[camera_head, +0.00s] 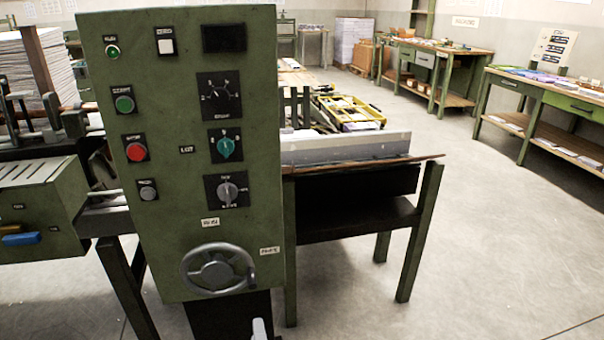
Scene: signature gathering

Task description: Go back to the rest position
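A green control cabinet (180,225) stands close in front of me. It has several buttons, among them a green one (124,104) and a red one (136,151). It also carries rotary knobs, a dark display (223,38) and a grey handwheel (217,270). A small pale tip (259,329) shows at the bottom edge, below the handwheel, and looks like part of my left gripper. The rest of it is out of the picture, so its opening cannot be told. My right gripper is not in view.
A machine table (362,160) on green legs adjoins the cabinet on the right. A machine part with a blue handle (21,239) is at the left. Green workbenches (552,98) stand along the far right. The grey floor (470,245) at the right is clear.

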